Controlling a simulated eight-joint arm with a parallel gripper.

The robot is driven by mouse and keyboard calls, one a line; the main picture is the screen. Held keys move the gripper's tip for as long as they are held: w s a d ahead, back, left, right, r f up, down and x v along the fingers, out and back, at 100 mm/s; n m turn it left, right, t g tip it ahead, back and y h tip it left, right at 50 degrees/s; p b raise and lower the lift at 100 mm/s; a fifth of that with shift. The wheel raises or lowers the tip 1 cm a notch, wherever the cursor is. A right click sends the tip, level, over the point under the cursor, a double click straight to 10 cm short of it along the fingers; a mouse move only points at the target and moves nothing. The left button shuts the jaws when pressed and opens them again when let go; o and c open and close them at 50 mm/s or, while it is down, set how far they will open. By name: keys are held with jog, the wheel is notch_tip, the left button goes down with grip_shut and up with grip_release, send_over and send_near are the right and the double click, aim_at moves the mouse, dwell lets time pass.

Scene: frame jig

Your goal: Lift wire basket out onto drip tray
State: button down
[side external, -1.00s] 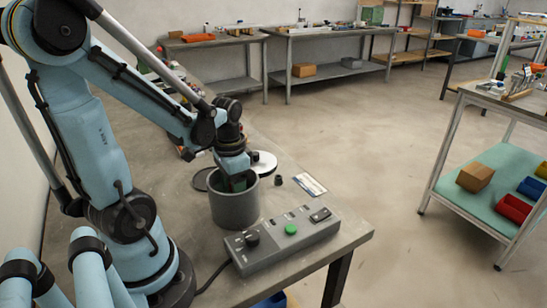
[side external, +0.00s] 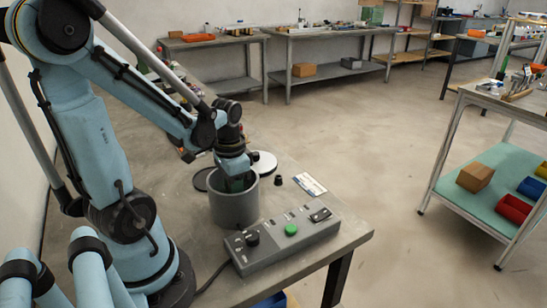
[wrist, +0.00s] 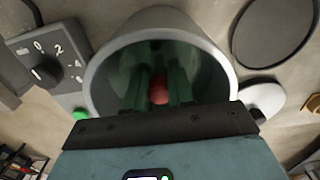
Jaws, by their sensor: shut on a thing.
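My gripper (side external: 236,184) reaches down into a grey round pot (side external: 234,208) on the bench. In the wrist view its green fingers (wrist: 159,86) are inside the pot (wrist: 100,75), with a red rounded piece (wrist: 159,91) between them. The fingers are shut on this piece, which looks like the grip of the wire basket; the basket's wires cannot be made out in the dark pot. A white round dish (side external: 265,162) lies behind the pot, and a dark flat disc (side external: 201,180) lies at its left. I cannot tell for sure which is the drip tray.
A grey control box (side external: 283,244) with a dial and a green button (side external: 291,230) stands right in front of the pot. A small dark knob-like piece (side external: 278,180) and a white card (side external: 309,184) lie to its right. Bare bench lies between them.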

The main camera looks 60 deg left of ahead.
jog(key=shift+r, duration=0.1)
notch_tip(320, 180, up, 28)
jog(key=shift+r, duration=0.15)
dwell(2.3)
jog(key=w+a+f+n, duration=0.3)
jog(key=a+f, duration=0.6)
jog(key=f, duration=0.2)
jog(key=shift+s+a+f+n, duration=0.55)
jog(key=shift+a+f, duration=0.55)
jog(key=shift+f, duration=1.75)
jog(key=shift+s+a+f+n, duration=0.5)
jog(key=shift+a+f, duration=0.55)
jog(key=shift+f, duration=1.85)
jog(key=shift+s+a+f+n, duration=0.55)
jog(key=shift+a+f, duration=0.55)
jog(key=shift+f, duration=1.75)
jog(key=shift+f, duration=0.5)
